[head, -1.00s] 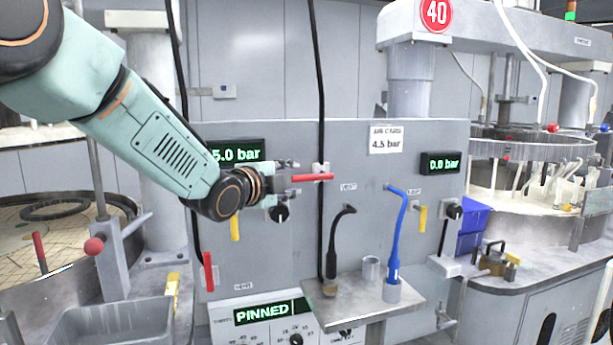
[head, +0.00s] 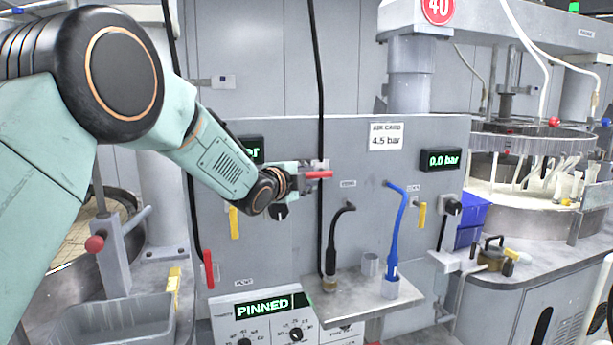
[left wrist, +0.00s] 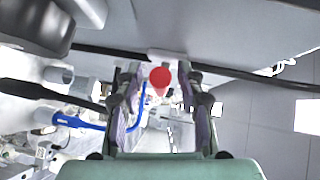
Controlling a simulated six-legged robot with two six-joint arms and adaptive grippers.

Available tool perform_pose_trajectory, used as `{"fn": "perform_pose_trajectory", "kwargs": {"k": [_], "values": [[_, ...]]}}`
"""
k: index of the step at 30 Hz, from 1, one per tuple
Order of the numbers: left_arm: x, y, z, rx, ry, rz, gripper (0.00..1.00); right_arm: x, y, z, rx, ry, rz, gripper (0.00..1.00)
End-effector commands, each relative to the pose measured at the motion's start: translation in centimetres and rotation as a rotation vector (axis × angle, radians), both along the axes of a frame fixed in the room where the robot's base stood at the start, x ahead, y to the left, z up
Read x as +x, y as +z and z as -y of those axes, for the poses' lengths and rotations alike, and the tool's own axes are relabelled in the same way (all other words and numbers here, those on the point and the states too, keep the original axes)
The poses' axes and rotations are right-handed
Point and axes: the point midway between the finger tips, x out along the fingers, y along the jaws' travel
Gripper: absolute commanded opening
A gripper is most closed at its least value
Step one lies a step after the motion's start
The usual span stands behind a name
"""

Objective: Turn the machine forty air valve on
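The sign for machine forty (head: 438,9) is at the top right of the head view. A grey panel (head: 270,140) below it carries a red lever (head: 319,174), which points sideways across a black hose. In the left wrist view the red lever (left wrist: 160,77) shows end-on between my fingers, with a gap on each side. My left gripper (left wrist: 158,80) is open around it; in the head view the gripper (head: 309,172) partly covers the lever's left part. A display (head: 443,160) reads 0.0 bar. My right gripper is not in view.
Yellow levers (head: 422,215) and a hanging red lever (head: 208,269) are also on the panel. A shelf (head: 365,297) below holds a black hose nozzle (head: 331,260) and a blue one (head: 393,240). A grey bin (head: 110,325) is at lower left.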

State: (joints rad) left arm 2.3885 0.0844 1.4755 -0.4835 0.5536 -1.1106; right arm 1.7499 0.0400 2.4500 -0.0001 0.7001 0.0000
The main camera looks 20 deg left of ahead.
Motion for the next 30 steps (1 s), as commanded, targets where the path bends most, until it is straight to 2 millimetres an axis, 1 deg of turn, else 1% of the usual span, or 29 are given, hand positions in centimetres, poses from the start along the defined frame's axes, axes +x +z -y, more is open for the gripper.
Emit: {"fn": "perform_pose_trajectory", "kwargs": {"k": [2,3,16,30], "values": [[-0.01,0.00,0.01,0.000,0.000,0.000,0.38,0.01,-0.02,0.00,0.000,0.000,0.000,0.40],[-0.01,0.01,0.01,0.000,0.000,0.000,0.37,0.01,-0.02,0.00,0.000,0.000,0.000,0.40],[-0.02,0.01,-0.03,0.000,0.000,0.000,0.00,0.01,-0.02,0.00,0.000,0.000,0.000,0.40],[-0.03,0.00,-0.01,0.000,0.000,0.000,0.00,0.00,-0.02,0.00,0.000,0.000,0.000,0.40]]}}
